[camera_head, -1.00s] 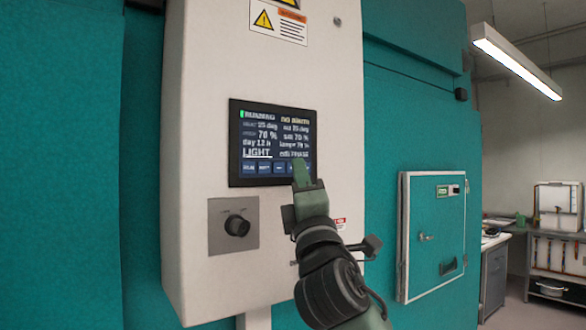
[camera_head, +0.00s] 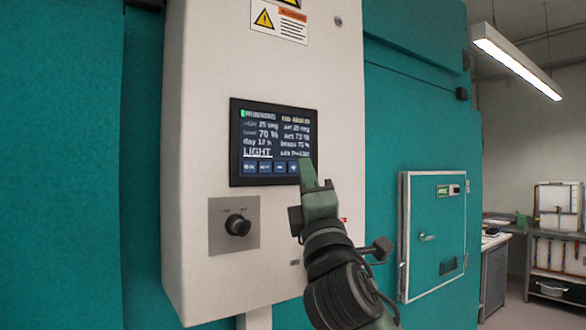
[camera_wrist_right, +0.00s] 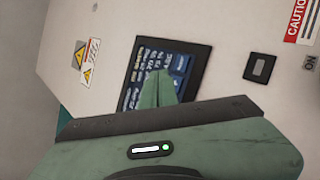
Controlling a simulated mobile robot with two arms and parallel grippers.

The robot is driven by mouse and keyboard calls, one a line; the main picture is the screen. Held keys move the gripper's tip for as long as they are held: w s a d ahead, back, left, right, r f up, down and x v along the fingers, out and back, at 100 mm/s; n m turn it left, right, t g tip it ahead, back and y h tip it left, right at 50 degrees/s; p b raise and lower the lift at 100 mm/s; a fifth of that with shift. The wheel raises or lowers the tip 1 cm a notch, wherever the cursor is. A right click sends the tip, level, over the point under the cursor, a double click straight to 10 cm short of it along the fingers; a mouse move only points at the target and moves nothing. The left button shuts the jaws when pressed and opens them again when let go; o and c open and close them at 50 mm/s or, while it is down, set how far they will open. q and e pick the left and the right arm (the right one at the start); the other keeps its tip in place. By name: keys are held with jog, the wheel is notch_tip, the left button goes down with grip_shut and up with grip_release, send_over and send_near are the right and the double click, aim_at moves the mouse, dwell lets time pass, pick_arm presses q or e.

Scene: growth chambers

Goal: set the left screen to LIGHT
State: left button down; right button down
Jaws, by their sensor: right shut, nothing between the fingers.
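The screen (camera_head: 272,143) is a dark panel on the white control box. Its lower left line reads LIGHT, underlined, above a row of small blue buttons (camera_head: 265,167). My right gripper (camera_head: 308,163) is shut and empty, its green fingertips at the screen's lower right corner, beside the plus button. Whether the tips touch the glass cannot be told. In the right wrist view the screen (camera_wrist_right: 143,62) is partly hidden behind the shut fingers (camera_wrist_right: 158,80). My left gripper is not in view.
A black knob (camera_head: 237,225) on a grey plate sits below the screen. The white control box (camera_head: 205,80) stands out from the teal chamber wall. A teal hatch (camera_head: 435,235) is at the right, with a bench (camera_head: 500,236) beyond it.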

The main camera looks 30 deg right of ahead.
jog(key=s, duration=0.4)
jog(key=shift+s+d, duration=0.2)
jog(key=shift+s, duration=0.15)
dwell(0.5)
